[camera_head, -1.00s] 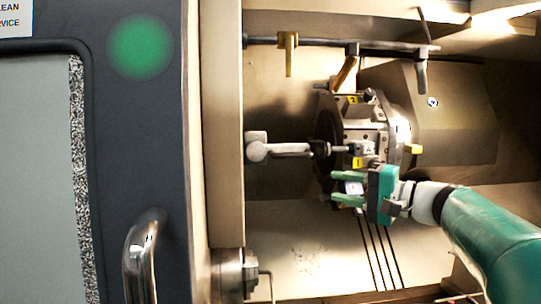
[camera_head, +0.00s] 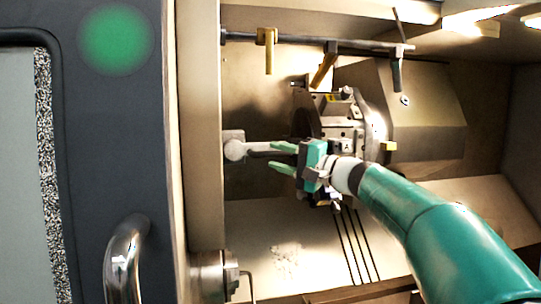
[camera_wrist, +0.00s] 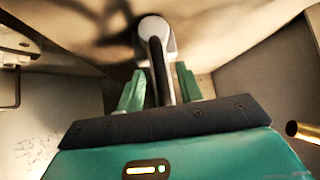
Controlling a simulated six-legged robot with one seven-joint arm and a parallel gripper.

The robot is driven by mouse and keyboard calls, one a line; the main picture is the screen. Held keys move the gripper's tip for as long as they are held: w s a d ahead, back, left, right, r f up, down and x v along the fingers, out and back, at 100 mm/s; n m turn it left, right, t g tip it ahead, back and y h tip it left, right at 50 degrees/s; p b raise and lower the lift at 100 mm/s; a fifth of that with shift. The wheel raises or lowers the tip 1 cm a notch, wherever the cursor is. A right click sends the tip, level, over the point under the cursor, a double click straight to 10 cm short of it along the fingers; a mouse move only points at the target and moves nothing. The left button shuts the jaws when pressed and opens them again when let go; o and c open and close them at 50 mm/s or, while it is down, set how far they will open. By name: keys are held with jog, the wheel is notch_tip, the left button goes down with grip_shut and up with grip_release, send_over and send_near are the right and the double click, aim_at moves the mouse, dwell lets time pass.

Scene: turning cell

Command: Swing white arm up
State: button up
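The white arm (camera_head: 236,150) sticks out from the machine's left inner wall, with a rounded pale hub and a bar that runs level to the right. In the wrist view the white arm (camera_wrist: 156,32) shows its pale head at the top and a dark bar running down between my fingers. My gripper (camera_head: 274,156) has its green fingers above and below the bar in the head view. In the wrist view my gripper (camera_wrist: 160,85) looks open, with a finger on each side of the bar and small gaps visible. The bar's far end is hidden by my gripper.
A tool turret (camera_head: 345,115) stands just behind and right of my gripper. A rail (camera_head: 300,40) with hanging yellow and grey pieces crosses above. The door (camera_head: 70,190) with its metal handle (camera_head: 125,260) fills the left. Free room lies below, over the sloped floor.

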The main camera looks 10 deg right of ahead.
aim_at(265, 150)
jog(key=shift+x, duration=1.3)
jog(key=shift+s+r, duration=0.1)
grip_shut()
